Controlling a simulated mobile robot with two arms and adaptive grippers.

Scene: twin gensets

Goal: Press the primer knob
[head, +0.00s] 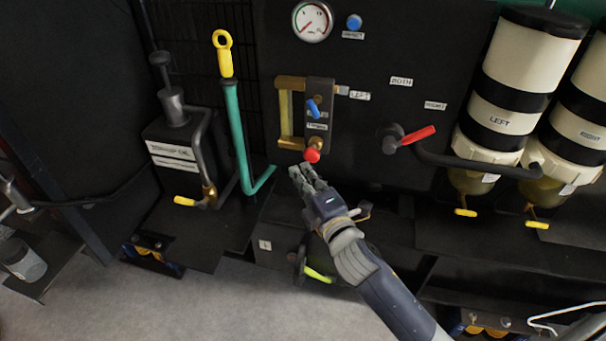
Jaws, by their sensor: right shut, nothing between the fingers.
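A red knob (312,155) on a brass stem sticks out at the lower end of a small dark plate (319,95) on the black panel. A small label just above it is too small to read for certain. I take this to be the primer knob. My right gripper (301,171) is shut and empty, its fingertips just below and slightly left of the red knob. They look close to it, but I cannot tell whether they touch. My left gripper is not in view.
A red-handled valve (418,135) is to the right, near the filter marked LEFT (505,105).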

